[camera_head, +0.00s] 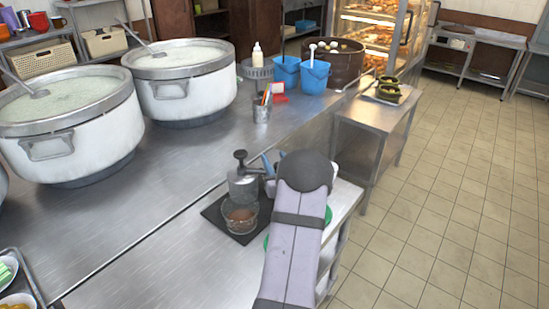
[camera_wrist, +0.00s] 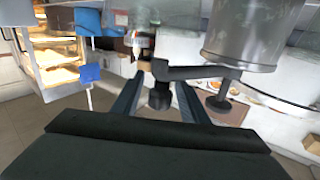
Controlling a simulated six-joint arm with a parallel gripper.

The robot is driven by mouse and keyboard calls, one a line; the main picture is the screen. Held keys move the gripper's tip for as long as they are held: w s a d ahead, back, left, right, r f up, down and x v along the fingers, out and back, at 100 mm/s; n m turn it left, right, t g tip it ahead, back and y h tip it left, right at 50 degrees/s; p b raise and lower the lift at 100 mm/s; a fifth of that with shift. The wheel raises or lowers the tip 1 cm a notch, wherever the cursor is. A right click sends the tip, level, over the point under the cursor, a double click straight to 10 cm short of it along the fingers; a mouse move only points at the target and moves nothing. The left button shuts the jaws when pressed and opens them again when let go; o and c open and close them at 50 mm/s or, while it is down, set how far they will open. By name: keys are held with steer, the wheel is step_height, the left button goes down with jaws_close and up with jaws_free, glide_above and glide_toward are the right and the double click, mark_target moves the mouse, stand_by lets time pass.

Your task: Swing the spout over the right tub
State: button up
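A grey metal dispenser (camera_head: 243,186) with a black knob on top (camera_head: 240,155) stands on a black mat (camera_head: 213,212). A clear tub with brown contents (camera_head: 240,217) is in front of it. The inverted-looking wrist view shows the dispenser's cylinder (camera_wrist: 243,35), with a dark spout arm (camera_wrist: 195,72) reaching left to a black upright grip (camera_wrist: 160,98). My gripper (camera_wrist: 160,88) has its fingers apart on either side of that grip, with gaps seemingly visible. In the head view my arm hides most of the gripper and the area right of the dispenser; a right tub cannot be made out there.
Two large white stockpots (camera_head: 70,130) (camera_head: 190,85) stand at the left. Blue buckets (camera_head: 314,78) (camera_head: 286,71), a utensil cup (camera_head: 262,112) and a brown drum (camera_head: 335,62) stand behind. A side table (camera_head: 372,112) is at the right; the counter's left front (camera_head: 130,235) is clear.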

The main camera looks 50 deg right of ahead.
steer(key=shift+w+d, duration=0.1)
steer(key=shift+w, duration=0.1)
jaws_close()
steer(key=shift+w+d+n+t+y+b, duration=0.4)
steer(key=shift+w+n+y, duration=0.2)
steer(key=shift+y, duration=0.35)
steer(key=shift+w+d+n+t+y+b, duration=0.25)
steer(key=shift+w+n+t+y, duration=0.2)
steer(key=shift+n+y, duration=0.45)
steer(key=shift+w+d+n+t+y+b, duration=0.35)
steer(key=shift+w+n+t+y, duration=0.15)
steer(key=shift+y, duration=0.55)
